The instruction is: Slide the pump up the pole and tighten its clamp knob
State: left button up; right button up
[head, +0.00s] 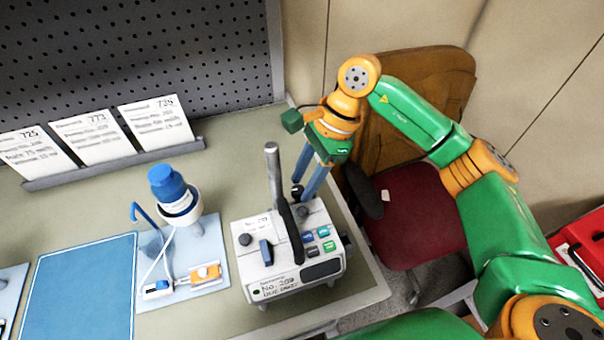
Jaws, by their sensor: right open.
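The pump (310,282) is a pale grey box labelled "No: 209" on the right end of the bench, with small blue and green buttons and dark knobs. A grey rod (274,180) with a dark lower part (292,235) stands over it, slightly tilted in the picture; it looks like the pole, but how the two are joined cannot be told. My right gripper (306,196) points down behind the pump, right of the rod. Its two blue-grey fingers are apart, beside a small dark knob (297,191); contact cannot be told. My left gripper is out of view.
A light blue tray (212,240) left of the pump holds a blue-capped bottle (167,184), tubing and an orange-and-white part (205,272). A blue mat (80,290) lies further left. Number cards (160,121) stand behind. A chair (415,215) stands right of the bench.

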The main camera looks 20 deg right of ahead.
jog(key=shift+a+f, duration=0.2)
jog(key=shift+f, duration=0.1)
jog(key=shift+w+f, duration=0.2)
jog(key=shift+f, duration=0.05)
grip_shut()
jog(key=shift+s+f+m+t+b, duration=0.15)
jog(key=shift+m+t+b, duration=0.35)
jog(key=shift+m+b, duration=0.65)
jog(key=shift+s+m+t+b, duration=0.1)
jog(key=shift+m+t+b, duration=0.6)
jog(key=shift+m+b, duration=1.1)
jog(key=shift+r+m, duration=0.2)
jog(key=shift+m, duration=0.05)
